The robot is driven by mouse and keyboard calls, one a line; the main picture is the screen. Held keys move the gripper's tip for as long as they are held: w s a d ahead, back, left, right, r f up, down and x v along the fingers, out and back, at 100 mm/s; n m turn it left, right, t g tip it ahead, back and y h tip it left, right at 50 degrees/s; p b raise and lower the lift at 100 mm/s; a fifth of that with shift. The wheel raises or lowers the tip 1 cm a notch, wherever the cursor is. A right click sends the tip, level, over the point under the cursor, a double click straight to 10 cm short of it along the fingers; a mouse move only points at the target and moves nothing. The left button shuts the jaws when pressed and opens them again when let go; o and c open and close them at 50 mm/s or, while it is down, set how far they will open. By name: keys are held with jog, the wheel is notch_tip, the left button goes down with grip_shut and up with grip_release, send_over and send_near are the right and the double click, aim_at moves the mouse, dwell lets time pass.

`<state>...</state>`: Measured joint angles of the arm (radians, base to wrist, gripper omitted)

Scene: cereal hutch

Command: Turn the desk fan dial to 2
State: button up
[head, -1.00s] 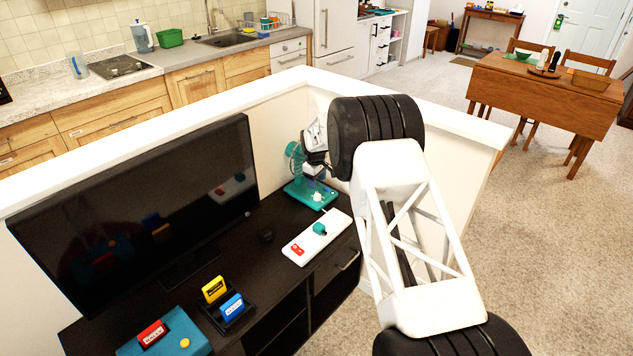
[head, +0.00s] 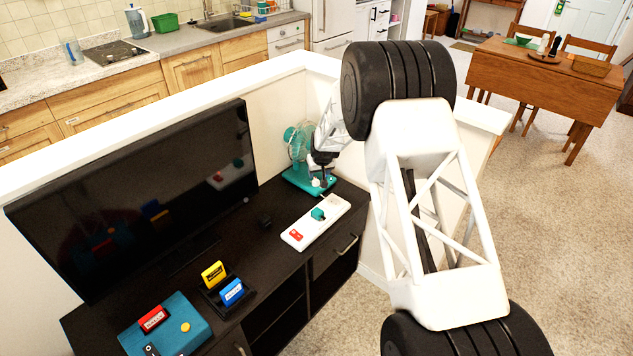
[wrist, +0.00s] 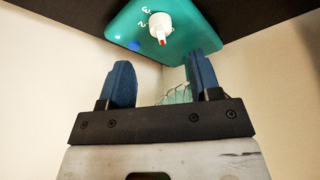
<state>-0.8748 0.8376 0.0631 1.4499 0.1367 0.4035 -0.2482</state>
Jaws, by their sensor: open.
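The teal desk fan (head: 298,143) stands at the back right of the dark cabinet, its cage partly behind my gripper. Its teal base (wrist: 190,42) shows at the top of the wrist view. On the base is a white dial (wrist: 159,25) with a red pointer mark, which points down in that picture. The printed figures 3 and 2 are left of the dial. My gripper (wrist: 160,80) is open and empty, its two blue fingers apart from the dial. In the head view my gripper (head: 321,172) hangs close above the fan base.
A white power strip (head: 327,222) with a teal plug and red switch lies in front of the fan. A black television (head: 140,210) stands to the left. A white half wall (head: 275,125) rises close behind the fan. Yellow, blue and red cartridges are at the front left.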

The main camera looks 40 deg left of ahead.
aim_at(315, 181)
jog(key=shift+f, duration=0.1)
dwell(0.3)
jog(key=shift+x, duration=3.85)
jog(key=shift+c, duration=0.5)
jog(key=c, duration=0.8)
jog(key=shift+c, duration=0.2)
jog(key=shift+s+m, duration=0.1)
jog(key=shift+m, duration=0.6)
jog(key=shift+s+a+m+t+h, duration=0.1)
jog(key=shift+m+t+h, duration=0.35)
jog(key=shift+m, duration=0.7)
jog(key=shift+s+a+m+t+h, duration=0.1)
jog(key=shift+m+t+h, duration=0.15)
jog(key=shift+m+h, duration=0.6)
jog(key=shift+a+m+t+h, duration=0.15)
jog(key=shift+m+h, duration=0.1)
jog(key=shift+m, duration=1.1)
jog(key=shift+a+m+t+h, duration=0.15)
jog(key=shift+m+h, duration=0.1)
jog(key=shift+m, duration=1.1)
